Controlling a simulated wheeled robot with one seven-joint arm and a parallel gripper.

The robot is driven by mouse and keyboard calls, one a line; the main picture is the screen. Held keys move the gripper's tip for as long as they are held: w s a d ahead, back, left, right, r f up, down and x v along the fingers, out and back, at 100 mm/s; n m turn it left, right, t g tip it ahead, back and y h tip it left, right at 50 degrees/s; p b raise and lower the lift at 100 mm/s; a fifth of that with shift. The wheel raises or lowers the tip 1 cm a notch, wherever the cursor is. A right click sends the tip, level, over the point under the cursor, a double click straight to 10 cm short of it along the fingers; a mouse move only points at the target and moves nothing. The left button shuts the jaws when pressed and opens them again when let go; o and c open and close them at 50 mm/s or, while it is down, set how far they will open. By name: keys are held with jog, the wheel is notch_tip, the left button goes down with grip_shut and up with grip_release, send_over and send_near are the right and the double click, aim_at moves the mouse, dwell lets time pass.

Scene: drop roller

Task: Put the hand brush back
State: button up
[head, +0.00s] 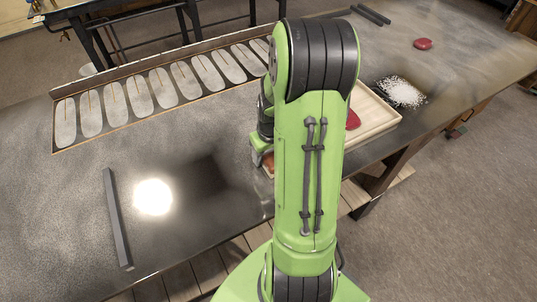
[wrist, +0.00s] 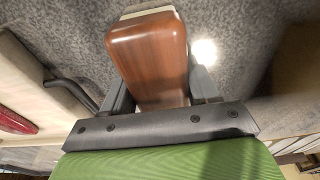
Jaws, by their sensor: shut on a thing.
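The hand brush (wrist: 150,55) shows in the wrist view as a glossy reddish-brown wooden block with a pale strip, perhaps bristles, at its far end. My gripper (wrist: 162,85) is shut on it, with one dark finger on each side of the wood. In the head view my gripper (head: 262,152) is low over the dark table, left of the pale tray, and a bit of the brown brush (head: 268,161) shows beneath it. My green arm hides most of the brush there. I cannot tell whether the brush touches the table.
The pale tray (head: 378,122) holds a red thing (head: 353,119), partly hidden by my arm. A white granular pile (head: 402,92) and another red object (head: 423,44) lie to the right. A rack of several pale ovals (head: 140,97) lines the back. A dark bar (head: 117,218) lies front left.

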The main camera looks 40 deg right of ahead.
jog(key=shift+a, duration=0.1)
jog(key=o, duration=0.6)
jog(key=shift+f, duration=0.2)
jog(key=shift+c, duration=0.2)
jog(key=o, duration=0.5)
jog(key=shift+r, duration=0.1)
jog(key=shift+c, duration=0.2)
